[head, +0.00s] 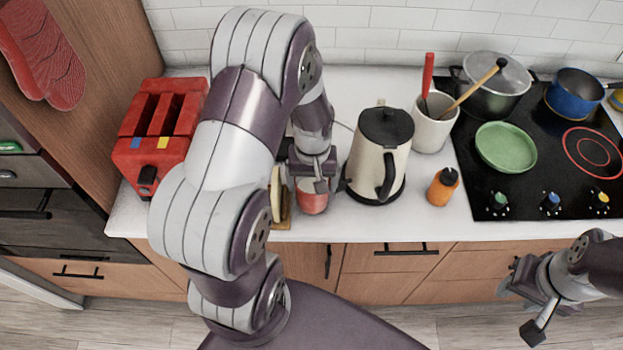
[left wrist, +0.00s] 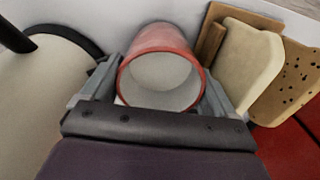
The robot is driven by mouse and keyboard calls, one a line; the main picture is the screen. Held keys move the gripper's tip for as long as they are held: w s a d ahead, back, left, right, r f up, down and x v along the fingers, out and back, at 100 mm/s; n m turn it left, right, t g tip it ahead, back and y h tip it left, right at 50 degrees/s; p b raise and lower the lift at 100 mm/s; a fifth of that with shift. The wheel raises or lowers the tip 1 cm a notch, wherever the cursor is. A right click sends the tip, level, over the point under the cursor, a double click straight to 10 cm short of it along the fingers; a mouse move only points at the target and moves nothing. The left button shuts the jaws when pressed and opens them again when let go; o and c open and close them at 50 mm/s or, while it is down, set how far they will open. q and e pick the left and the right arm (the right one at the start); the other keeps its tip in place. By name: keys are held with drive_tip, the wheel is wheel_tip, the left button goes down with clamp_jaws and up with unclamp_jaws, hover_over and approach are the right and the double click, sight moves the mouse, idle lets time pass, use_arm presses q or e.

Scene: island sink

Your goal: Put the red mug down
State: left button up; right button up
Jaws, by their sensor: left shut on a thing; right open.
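The red mug (head: 312,198) is on or just above the white counter, between the kettle and a cutting board; I cannot tell whether its base touches. My left gripper (head: 316,178) is over it from above. In the left wrist view the mug (left wrist: 160,75) is upright with a white inside that looks empty, and the two fingers of my left gripper (left wrist: 156,97) are shut on it from both sides. My right gripper (head: 518,303) is open and empty in front of the counter at the lower right.
A kettle (head: 380,150) stands close right of the mug. A wooden board (head: 285,208) with pale slices is close left, and a red toaster (head: 160,135) is further left. An orange bottle (head: 441,188), a utensil crock (head: 433,128) and the stove (head: 540,165) are to the right.

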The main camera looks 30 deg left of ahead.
use_arm(q)
drive_tip(key=shift+f, duration=0.45)
drive_tip(key=shift+s, duration=0.1)
